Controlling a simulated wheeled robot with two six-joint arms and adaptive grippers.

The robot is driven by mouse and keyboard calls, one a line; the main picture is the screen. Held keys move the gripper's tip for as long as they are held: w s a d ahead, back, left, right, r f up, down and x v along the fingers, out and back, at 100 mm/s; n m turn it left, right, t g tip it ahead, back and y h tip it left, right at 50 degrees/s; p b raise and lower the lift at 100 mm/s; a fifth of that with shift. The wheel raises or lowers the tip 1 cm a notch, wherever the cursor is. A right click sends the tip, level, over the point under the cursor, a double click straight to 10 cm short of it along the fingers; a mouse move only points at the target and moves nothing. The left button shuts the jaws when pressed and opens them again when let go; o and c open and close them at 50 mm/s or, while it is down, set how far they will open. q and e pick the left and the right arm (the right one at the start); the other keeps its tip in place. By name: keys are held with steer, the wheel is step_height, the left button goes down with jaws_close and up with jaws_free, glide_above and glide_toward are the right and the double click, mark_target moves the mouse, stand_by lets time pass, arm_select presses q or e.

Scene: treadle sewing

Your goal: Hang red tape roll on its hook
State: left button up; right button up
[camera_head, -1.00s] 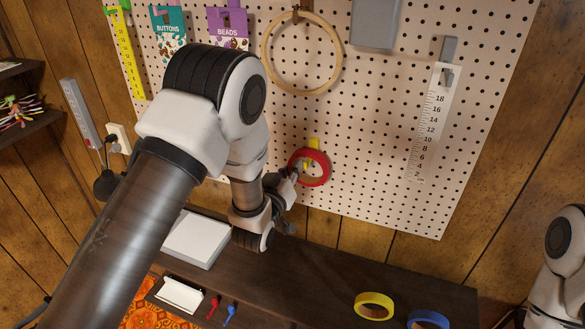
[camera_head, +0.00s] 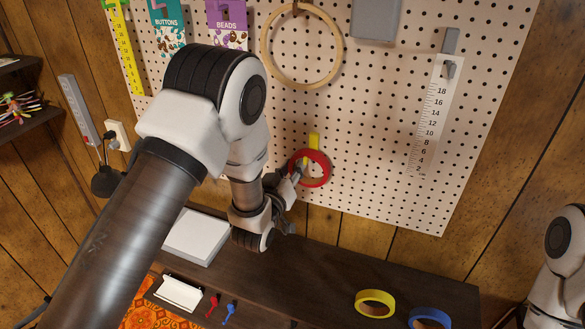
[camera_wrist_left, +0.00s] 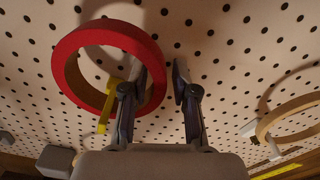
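The red tape roll (camera_head: 325,168) is at the lower pegboard, with its yellow hook (camera_head: 314,140) showing above it and partly across its opening. In the left wrist view the red roll (camera_wrist_left: 82,42) has the yellow hook (camera_wrist_left: 106,103) inside its ring. Whether its rim rests on the hook is unclear. My left gripper (camera_head: 296,176) is at the roll's left side. In the wrist view its fingers (camera_wrist_left: 159,82) are apart: one over the ring's opening, the other outside the rim, with a gap visible beside the rim. My right gripper is out of view.
A yellow tape roll (camera_head: 375,303) and a blue one (camera_head: 429,317) lie on the dark table (camera_head: 330,280). A wooden hoop (camera_head: 338,60) hangs above the red roll, and a ruler (camera_head: 434,115) hangs to its right. A white box (camera_head: 196,237) stands below my left arm.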

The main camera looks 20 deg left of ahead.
arm_select(q)
steer(key=shift+s, duration=0.1)
steer(key=s, duration=1.1)
steer(key=shift+s+a, duration=0.15)
steer(key=shift+s, duration=0.25)
steer(key=shift+f, duration=0.15)
steer(key=s+a+f+g+b, duration=0.1)
steer(key=s+f+g, duration=0.2)
steer(key=f, duration=0.6)
steer(key=s+a+f+g+y+b, duration=0.15)
steer(key=s+f, duration=0.25)
steer(key=f, duration=0.4)
steer(key=s+a+f+g+b, duration=0.1)
steer(key=s+f+g, duration=0.25)
steer(key=f, duration=0.55)
steer(key=s+f+m+g, duration=0.1)
steer(key=s+f+g, duration=0.1)
steer(key=s, duration=0.3)
steer(key=s+f+m+g, duration=0.1)
steer(key=s+f+g, duration=0.2)
steer(key=s, duration=0.3)
steer(key=s+f+m+g+h, duration=0.1)
steer(key=s+f+g, duration=0.2)
steer(key=s+g, duration=0.2)
steer(key=shift+s+d+f+b, duration=0.15)
steer(key=shift+s+b, duration=0.2)
steer(key=shift+s, duration=0.25)
